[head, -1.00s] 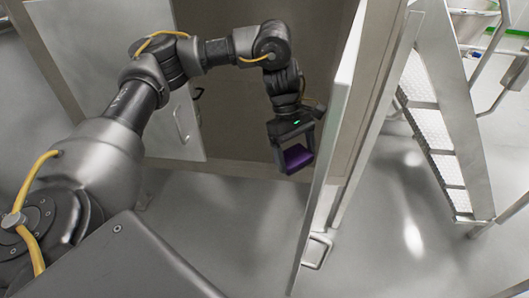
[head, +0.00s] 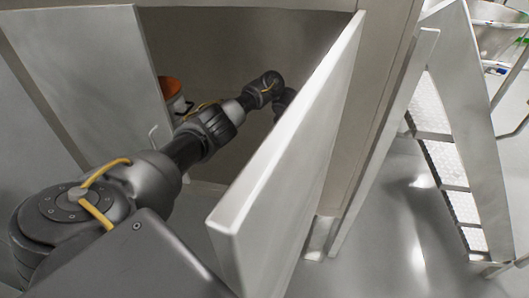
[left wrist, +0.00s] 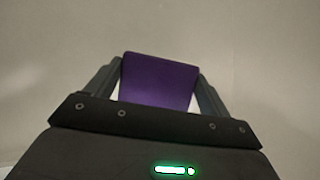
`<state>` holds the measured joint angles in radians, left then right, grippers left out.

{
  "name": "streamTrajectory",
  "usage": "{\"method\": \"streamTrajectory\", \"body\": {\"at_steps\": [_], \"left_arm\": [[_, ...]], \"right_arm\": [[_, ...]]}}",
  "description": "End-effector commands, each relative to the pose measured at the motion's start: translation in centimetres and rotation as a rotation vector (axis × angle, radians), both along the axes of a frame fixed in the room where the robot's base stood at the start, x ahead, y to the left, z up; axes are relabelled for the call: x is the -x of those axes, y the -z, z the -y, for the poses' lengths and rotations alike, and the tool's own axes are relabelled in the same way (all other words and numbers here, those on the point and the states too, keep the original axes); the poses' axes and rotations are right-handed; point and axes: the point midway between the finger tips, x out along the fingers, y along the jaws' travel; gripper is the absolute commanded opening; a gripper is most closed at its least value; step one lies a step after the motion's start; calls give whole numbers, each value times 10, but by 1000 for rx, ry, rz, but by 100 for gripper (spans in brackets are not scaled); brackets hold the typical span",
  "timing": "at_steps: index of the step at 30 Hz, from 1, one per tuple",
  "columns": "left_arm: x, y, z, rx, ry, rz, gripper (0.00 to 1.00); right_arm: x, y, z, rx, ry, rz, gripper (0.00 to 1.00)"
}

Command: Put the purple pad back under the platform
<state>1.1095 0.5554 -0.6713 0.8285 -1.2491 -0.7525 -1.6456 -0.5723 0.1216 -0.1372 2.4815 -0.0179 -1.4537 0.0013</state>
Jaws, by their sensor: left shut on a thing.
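The purple pad (left wrist: 158,80) is held between the two fingers of my left gripper (left wrist: 158,88) in the left wrist view. The gripper is shut on it, with a plain pale surface behind. In the head view my left arm reaches into the open cabinet space under the platform (head: 240,45). The gripper and the pad are hidden there behind the open right door (head: 290,170). My right gripper is not in view.
The left door (head: 85,70) also stands open. An orange-topped container (head: 170,88) is inside the opening, beside my arm. Metal steps (head: 455,165) stand at the right, with clear floor (head: 395,230) in front of them.

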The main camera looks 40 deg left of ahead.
Motion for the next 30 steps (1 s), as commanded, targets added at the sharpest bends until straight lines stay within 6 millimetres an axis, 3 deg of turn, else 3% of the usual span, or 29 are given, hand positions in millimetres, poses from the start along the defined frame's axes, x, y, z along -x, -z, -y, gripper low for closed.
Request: {"method": "streamTrajectory", "body": {"at_steps": [7,16,21,30], "left_arm": [[9,8,-13,-1,-4,-1,53],[56,42,-74,-2,-4,-1,53],[72,74,-93,1,-2,-2,52],[80,89,-106,0,0,2,52]], "right_arm": [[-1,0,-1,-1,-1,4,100],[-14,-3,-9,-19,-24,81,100],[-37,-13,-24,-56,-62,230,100],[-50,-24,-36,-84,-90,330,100]]}}
